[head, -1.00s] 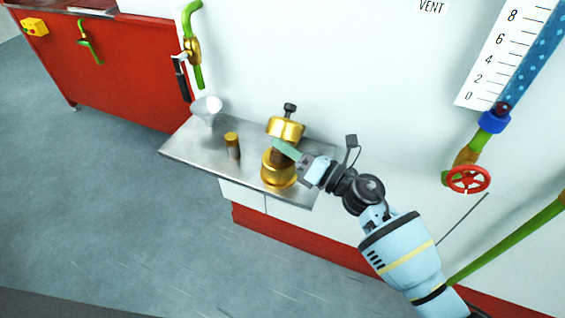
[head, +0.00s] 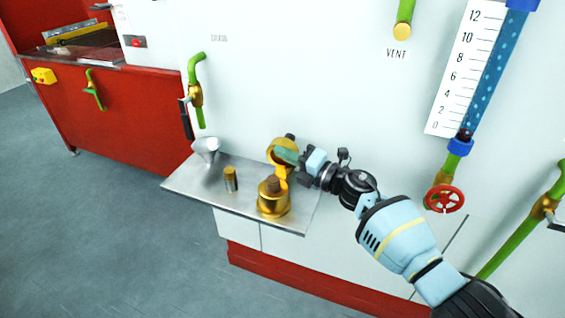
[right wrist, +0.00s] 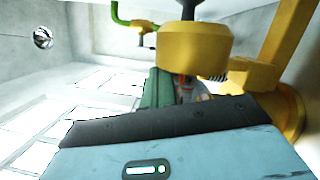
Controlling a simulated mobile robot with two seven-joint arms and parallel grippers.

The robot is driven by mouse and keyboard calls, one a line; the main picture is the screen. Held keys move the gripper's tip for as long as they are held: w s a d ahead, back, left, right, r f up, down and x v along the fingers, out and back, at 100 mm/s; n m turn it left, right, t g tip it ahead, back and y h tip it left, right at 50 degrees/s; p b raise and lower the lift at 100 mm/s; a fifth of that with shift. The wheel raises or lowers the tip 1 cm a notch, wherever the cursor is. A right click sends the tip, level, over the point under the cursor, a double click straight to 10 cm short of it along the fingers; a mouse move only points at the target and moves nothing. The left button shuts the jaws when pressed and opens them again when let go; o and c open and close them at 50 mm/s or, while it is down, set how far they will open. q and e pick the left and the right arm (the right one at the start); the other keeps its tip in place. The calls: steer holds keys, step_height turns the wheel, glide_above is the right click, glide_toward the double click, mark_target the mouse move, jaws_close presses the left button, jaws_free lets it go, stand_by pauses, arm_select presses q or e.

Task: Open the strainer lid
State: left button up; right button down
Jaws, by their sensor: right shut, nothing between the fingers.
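The brass strainer body (head: 273,202) stands on the metal shelf with a brown piece showing in its top. Its brass lid (head: 281,152) is swung up above the body, tipped on edge with its underside towards me, and joined by a brass arm. The dark knob shows behind the lid. My right gripper (head: 288,156) is shut and empty, its green fingers against or just in front of the lid's underside; contact is unclear. In the right wrist view the lid (right wrist: 195,52) is close above the green fingers (right wrist: 156,88). My left gripper is not in view.
The steel shelf (head: 188,184) also holds a small brass-topped cylinder (head: 231,179) and a white funnel (head: 206,148). A red valve wheel (head: 445,199) and green pipes are on the wall to the right. The floor at left is clear.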

steer(key=shift+w+d+r, duration=0.1)
steer(key=shift+w+d, duration=0.2)
steer(key=shift+w, duration=0.55)
steer(key=shift+d, duration=0.1)
steer(key=v, duration=0.7)
steer(key=shift+s+d, duration=0.2)
steer(key=shift+d, duration=0.05)
